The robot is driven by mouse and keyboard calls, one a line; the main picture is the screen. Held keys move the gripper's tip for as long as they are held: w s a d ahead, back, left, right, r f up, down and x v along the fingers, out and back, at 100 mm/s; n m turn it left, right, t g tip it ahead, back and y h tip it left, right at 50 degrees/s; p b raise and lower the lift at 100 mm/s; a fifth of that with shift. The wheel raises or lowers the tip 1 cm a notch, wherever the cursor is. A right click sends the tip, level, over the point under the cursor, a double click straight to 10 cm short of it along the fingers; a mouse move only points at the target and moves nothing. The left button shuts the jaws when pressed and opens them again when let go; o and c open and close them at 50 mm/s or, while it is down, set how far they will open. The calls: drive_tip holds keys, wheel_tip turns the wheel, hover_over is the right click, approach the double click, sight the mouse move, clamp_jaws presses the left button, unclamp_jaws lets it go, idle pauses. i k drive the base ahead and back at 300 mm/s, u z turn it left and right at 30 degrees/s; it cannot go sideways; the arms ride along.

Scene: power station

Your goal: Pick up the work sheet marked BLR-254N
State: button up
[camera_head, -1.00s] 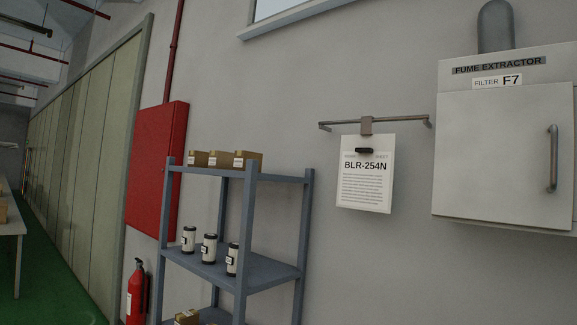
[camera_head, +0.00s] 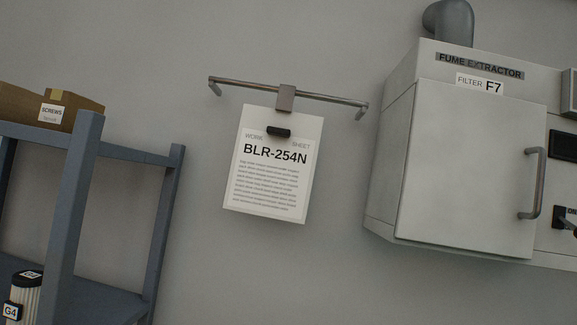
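The white work sheet (camera_head: 270,185) marked BLR-254N hangs near the middle of the view. A grey clip (camera_head: 286,98) holds its top edge on a horizontal metal rail (camera_head: 240,85) fixed to the wall. A small black piece (camera_head: 279,132) sits on the upper part of the sheet. The sheet looks tilted in the picture, as do the rail and the other things. My gripper is not in view.
A blue-grey shelf (camera_head: 75,190) stands at the left, with a box marked SCREWS (camera_head: 70,112) and a filter marked G4 (camera_head: 25,297). A fume extractor cabinet (camera_head: 465,160) with a handle (camera_head: 533,183) is at the right. The wall below the sheet is bare.

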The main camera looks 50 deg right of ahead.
sight(273, 166)
drive_tip(key=z, duration=0.55)
drive_tip(key=i, duration=0.9)
drive_tip(key=z, duration=0.6)
drive_tip(key=k, duration=0.7)
drive_tip(key=z, duration=0.2)
drive_tip(key=i, duration=0.7)
drive_tip(key=u, duration=0.1)
